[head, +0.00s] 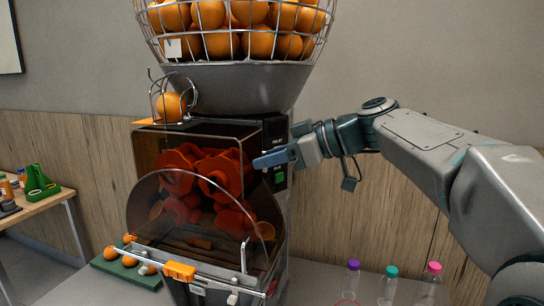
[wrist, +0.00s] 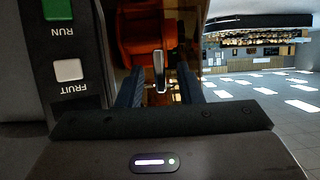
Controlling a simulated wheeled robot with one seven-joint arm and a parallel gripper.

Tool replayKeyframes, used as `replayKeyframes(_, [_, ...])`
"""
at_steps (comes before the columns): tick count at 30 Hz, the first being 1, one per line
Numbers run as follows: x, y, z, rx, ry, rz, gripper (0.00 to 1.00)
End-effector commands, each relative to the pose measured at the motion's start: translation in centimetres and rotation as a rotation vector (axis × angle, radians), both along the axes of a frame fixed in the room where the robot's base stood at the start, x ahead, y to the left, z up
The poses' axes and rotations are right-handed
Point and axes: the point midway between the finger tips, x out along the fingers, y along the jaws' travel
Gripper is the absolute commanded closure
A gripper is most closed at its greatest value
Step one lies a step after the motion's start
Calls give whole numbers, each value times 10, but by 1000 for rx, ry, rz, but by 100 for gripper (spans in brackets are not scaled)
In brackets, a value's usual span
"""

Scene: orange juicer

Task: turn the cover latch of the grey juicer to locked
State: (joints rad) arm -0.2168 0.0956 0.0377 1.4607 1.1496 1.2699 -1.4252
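The grey juicer (head: 225,86) stands in the middle of the head view, with red pressing drums (head: 205,172) inside. Its clear curved cover (head: 150,205) is at the front. In the wrist view, a small silver lever (wrist: 158,72) stands nearly upright in front of a red-orange part; it looks like the latch, but I cannot be sure. My gripper (head: 265,161) is at the right side of the juicer's opening. In the wrist view my gripper (wrist: 160,88) is open, its blue fingers on either side of the lever in the picture. Contact cannot be told.
The control panel (head: 277,155) with FRUIT and RUN buttons is close beside my gripper. An orange handle (head: 180,271) sits on a metal bar at the juicer's lower front. Bottles with coloured caps (head: 389,284) stand at lower right. A green tray (head: 112,266) holds oranges at left.

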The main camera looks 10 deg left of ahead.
Motion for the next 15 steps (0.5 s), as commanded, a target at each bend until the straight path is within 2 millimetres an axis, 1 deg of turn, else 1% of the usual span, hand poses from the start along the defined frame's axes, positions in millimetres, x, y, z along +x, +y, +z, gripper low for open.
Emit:
replayKeyframes(3, [0, 0, 0, 0, 0, 0, 67])
replayKeyframes(4, [0, 0, 0, 0, 0, 0, 70])
replayKeyframes(7, [0, 0, 0, 0, 0, 0, 98])
replayKeyframes(8, [0, 0, 0, 0, 0, 0, 100])
replayKeyframes(15, [0, 0, 0, 0, 5, 0, 100])
